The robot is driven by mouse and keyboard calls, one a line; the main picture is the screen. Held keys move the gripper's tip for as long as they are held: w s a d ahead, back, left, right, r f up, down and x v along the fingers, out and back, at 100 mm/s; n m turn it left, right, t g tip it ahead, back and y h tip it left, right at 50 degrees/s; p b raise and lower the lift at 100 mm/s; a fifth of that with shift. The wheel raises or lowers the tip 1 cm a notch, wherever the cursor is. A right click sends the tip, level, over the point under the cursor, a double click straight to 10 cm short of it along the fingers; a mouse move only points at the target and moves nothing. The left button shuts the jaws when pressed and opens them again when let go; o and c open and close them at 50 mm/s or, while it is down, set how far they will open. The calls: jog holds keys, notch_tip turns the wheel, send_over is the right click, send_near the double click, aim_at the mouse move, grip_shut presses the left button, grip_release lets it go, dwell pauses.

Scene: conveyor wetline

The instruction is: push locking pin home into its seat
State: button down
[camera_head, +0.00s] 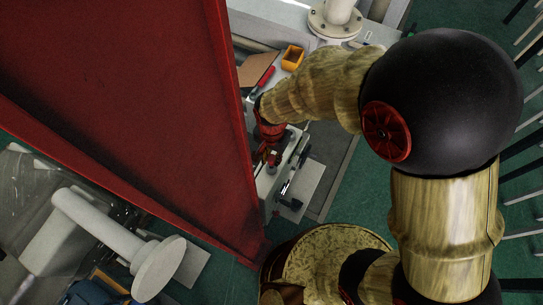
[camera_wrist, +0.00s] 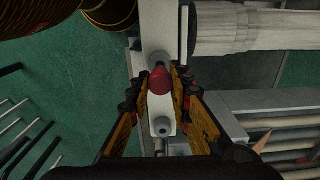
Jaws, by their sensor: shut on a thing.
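The locking pin shows in the wrist view as a red rounded knob (camera_wrist: 158,82) between my fingertips, over a pale narrow block. My gripper (camera_wrist: 160,74) is shut on this knob, one finger on each side. A pale round fitting with a dark hole (camera_wrist: 162,127) sits on the block nearer the camera. The pin's shaft and its seat are hidden beneath the knob, so I cannot tell how deep it sits. In the head view my gripper (camera_head: 268,155) is small and dark above the pale fixture (camera_head: 268,188), and the pin cannot be made out clearly.
A large red panel (camera_head: 125,90) stands close left of my arm in the head view. A yellow bin (camera_head: 292,57) and a red-handled tool (camera_head: 263,79) lie behind the fixture. In the wrist view, a thick pale cylinder (camera_wrist: 255,30) and rollers (camera_wrist: 290,145) are at right; green floor lies left.

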jog(key=shift+f+b, duration=1.3)
jog(key=shift+f, duration=0.5)
jog(key=c, duration=1.6)
grip_release()
jog(key=shift+c, duration=0.2)
jog(key=shift+o, duration=0.5)
notch_tip(320, 180, up, 12)
jog(key=shift+r, duration=0.1)
